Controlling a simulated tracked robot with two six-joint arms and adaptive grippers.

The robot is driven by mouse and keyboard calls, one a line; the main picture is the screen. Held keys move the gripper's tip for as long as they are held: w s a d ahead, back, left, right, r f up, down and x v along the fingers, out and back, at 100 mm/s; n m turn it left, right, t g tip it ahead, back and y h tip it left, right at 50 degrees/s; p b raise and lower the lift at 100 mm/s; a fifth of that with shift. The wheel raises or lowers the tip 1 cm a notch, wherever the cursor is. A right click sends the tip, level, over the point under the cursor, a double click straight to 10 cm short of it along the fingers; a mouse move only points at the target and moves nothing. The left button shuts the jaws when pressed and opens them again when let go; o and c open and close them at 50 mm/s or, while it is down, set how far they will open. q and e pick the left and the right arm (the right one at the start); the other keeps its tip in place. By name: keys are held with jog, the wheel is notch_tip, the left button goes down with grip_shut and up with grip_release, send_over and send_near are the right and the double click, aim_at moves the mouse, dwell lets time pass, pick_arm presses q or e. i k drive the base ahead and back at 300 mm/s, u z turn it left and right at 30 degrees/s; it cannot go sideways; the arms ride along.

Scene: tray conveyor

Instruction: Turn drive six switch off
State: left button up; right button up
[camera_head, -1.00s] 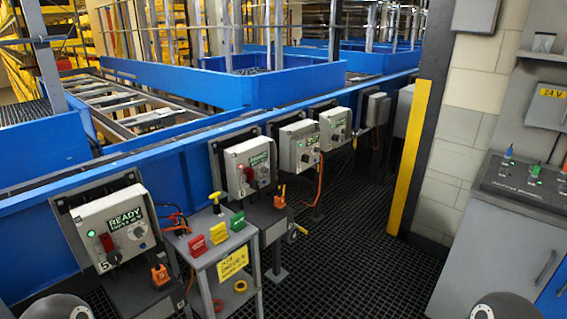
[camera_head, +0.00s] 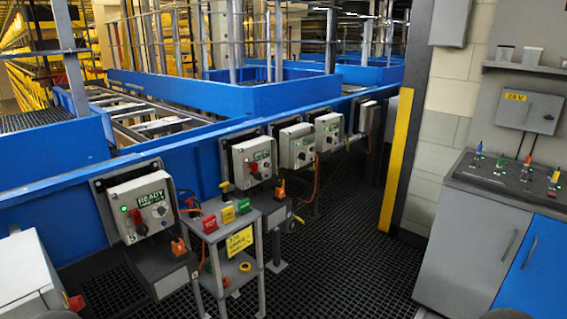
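A grey drive box marked 5 (camera_head: 126,219) hangs at the left on the blue conveyor side, with a lit READY display, a green lamp, a red switch handle and a grey dial. To its right is a second drive box (camera_head: 240,158) with a green display and a red handle; I cannot read its number or the handle's exact position. Two more drive boxes, the third (camera_head: 289,158) and the fourth (camera_head: 322,141), follow farther right, too small to read.
A small grey cart (camera_head: 232,222) with red, yellow and green tags stands before the boxes. A light cabinet (camera_head: 22,270) is at the lower left. Dark grating floor (camera_head: 335,250) is free between.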

aim_at(258, 176)
jog(key=u, duration=0.2)
jog(key=i, duration=0.8)
jog(key=z, duration=0.35)
jog(key=i, duration=1.5)
jog(key=u, duration=0.55)
